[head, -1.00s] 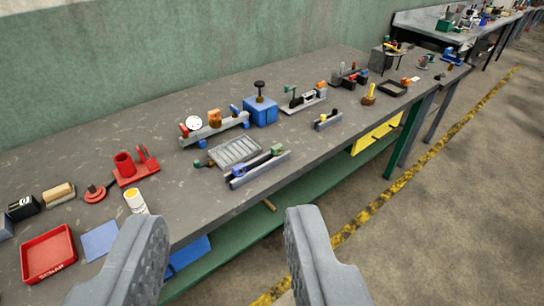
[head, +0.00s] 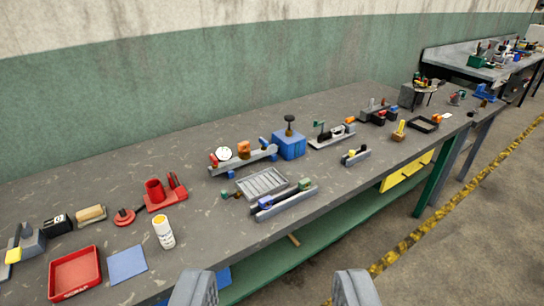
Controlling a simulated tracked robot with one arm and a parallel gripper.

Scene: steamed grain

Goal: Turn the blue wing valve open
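I cannot clearly make out a blue wing valve at this distance. Small blue parts show on a grey rail (head: 285,203) near the bench's front edge, and on a grey bar fixture with a white gauge (head: 223,154) behind it. A blue block with a dark knob on top (head: 289,145) stands to the right of the gauge fixture. My gripper (head: 275,287) is open and empty at the bottom of the head view, its two grey fingers wide apart. It is in front of the bench, apart from all of these things.
The long grey bench also holds a slotted grey tray (head: 262,184), a white bottle with a yellow cap (head: 163,232), a red tray (head: 75,273) and a blue mat (head: 127,264). A green shelf (head: 300,250) runs below. Floor at right is clear.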

